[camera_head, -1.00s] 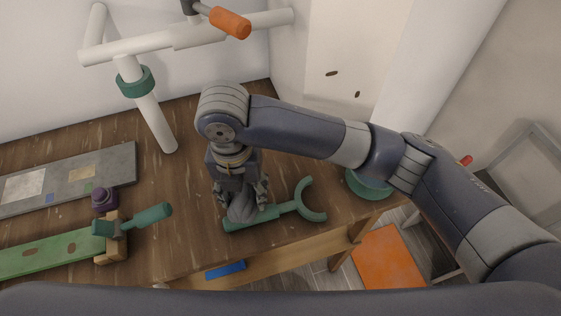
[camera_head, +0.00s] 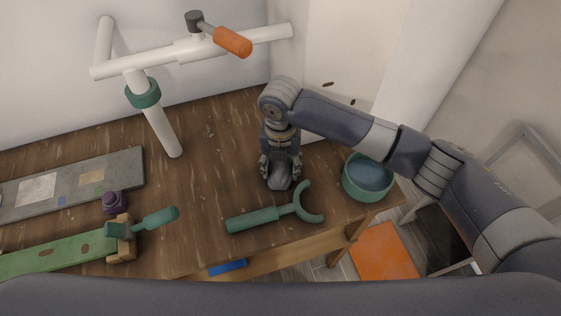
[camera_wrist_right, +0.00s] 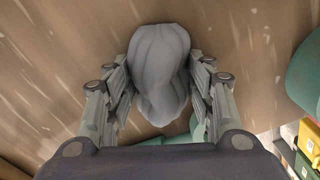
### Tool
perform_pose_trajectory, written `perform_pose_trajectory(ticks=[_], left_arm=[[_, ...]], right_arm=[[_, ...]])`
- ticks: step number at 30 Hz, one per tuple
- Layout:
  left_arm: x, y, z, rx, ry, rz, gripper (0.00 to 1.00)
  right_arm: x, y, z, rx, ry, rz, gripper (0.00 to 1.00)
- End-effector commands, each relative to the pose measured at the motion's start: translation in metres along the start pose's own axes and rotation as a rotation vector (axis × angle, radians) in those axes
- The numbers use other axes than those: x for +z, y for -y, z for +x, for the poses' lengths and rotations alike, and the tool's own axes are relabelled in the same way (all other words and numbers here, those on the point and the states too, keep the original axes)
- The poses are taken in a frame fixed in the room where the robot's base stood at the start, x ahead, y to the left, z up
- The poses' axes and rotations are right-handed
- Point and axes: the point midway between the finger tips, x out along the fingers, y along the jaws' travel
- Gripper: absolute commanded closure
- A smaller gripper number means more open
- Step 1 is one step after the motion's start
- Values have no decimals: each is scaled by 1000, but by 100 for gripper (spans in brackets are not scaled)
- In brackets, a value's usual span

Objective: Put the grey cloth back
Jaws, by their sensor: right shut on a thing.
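The grey cloth (camera_head: 281,175) is a crumpled bundle held between the fingers of my right gripper (camera_head: 280,168). In the right wrist view the cloth (camera_wrist_right: 160,70) hangs between both fingers of the right gripper (camera_wrist_right: 160,85), over the wooden bench. In the head view it is above the bench, just behind the green hook-ended wrench (camera_head: 265,216) and left of the teal bowl (camera_head: 368,178). I cannot tell exactly how high it is. The bowl's inside looks blue-grey. My left gripper is not in view.
A white frame stand (camera_head: 160,125) with a green collar rises behind left. A grey board (camera_head: 70,180), a purple knob (camera_head: 114,203) and a green board with a clamp (camera_head: 60,253) occupy the bench's left. An orange panel (camera_head: 383,252) is below the bench's right edge.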

Motion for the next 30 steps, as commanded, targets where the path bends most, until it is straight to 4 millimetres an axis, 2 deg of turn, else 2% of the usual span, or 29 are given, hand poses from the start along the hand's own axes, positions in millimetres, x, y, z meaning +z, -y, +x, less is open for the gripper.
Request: perform_pose_trajectory(ticks=[9, 10, 12, 23, 26, 30], left_arm=[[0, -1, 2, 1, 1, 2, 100], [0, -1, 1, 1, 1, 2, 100], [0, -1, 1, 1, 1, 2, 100], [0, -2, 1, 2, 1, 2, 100], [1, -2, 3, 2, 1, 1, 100], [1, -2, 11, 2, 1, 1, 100]], right_arm=[[0, 0, 3, 1, 1, 0, 73], [0, 0, 2, 1, 2, 0, 44], [0, 0, 2, 1, 2, 0, 30], [0, -1, 0, 1, 2, 0, 30], [1, -1, -6, 3, 4, 0, 30], [2, -1, -29, 3, 7, -1, 30]])
